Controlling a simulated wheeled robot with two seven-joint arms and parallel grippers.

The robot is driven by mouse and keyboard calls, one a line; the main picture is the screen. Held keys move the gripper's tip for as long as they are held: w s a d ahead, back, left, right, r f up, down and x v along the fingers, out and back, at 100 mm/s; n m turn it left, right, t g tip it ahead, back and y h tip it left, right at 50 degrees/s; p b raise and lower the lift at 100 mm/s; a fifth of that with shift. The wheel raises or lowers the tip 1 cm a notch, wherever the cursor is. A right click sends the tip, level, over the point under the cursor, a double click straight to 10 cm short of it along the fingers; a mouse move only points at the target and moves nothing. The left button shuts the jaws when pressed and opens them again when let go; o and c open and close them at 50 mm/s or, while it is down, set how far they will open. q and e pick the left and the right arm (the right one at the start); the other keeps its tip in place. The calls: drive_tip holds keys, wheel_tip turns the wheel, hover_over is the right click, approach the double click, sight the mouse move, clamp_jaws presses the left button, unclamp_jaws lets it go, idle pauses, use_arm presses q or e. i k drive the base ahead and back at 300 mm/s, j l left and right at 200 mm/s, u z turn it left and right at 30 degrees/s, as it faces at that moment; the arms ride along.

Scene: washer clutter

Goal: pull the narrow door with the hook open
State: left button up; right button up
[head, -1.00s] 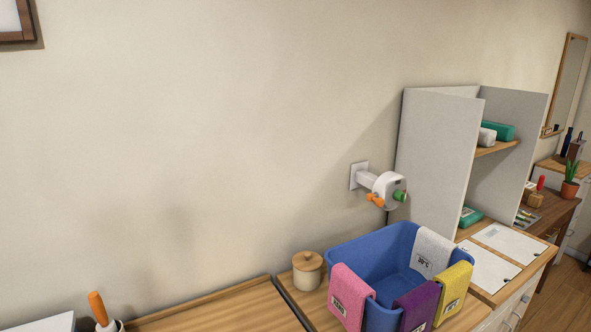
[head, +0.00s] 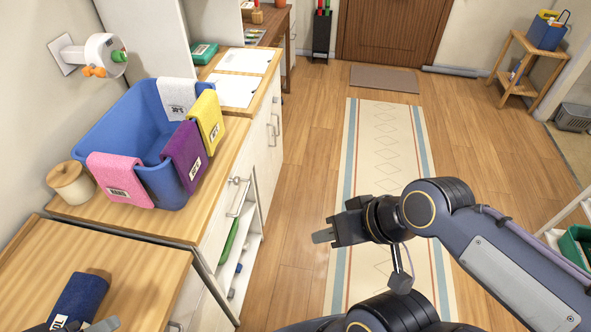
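White cabinet fronts run below the counter on the left. One front carries a bar handle (head: 239,197), and another bar handle (head: 272,130) sits on the front farther back. I cannot make out a hook on any of these fronts or tell which is the narrow door. My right gripper (head: 326,232) is over the floor runner, right of the cabinets and clear of them, with its fingers pointing left. It touches nothing. Its finger gap is not clear from this angle.
A blue tub (head: 128,126) with coloured cloths stands on the counter beside a lidded wooden pot (head: 70,183). A navy cloth (head: 82,297) is at the near left. An open cabinet space (head: 236,262) holds a green item. The patterned runner (head: 385,150) and floor are clear ahead.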

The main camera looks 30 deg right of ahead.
sight(262, 170)
drive_tip(key=j+z, duration=0.15)
drive_tip(key=z, duration=0.5)
drive_tip(key=i+l, duration=1.15)
drive_tip(key=i+l+u, duration=0.45)
drive_tip(key=l+u, duration=0.2)
drive_tip(key=i+l+u, duration=0.15)
drive_tip(key=l+u, duration=0.15)
drive_tip(key=i+l+u, duration=0.1)
drive_tip(key=l+u, duration=0.25)
drive_tip(key=l, duration=0.15)
drive_tip(key=u, duration=1)
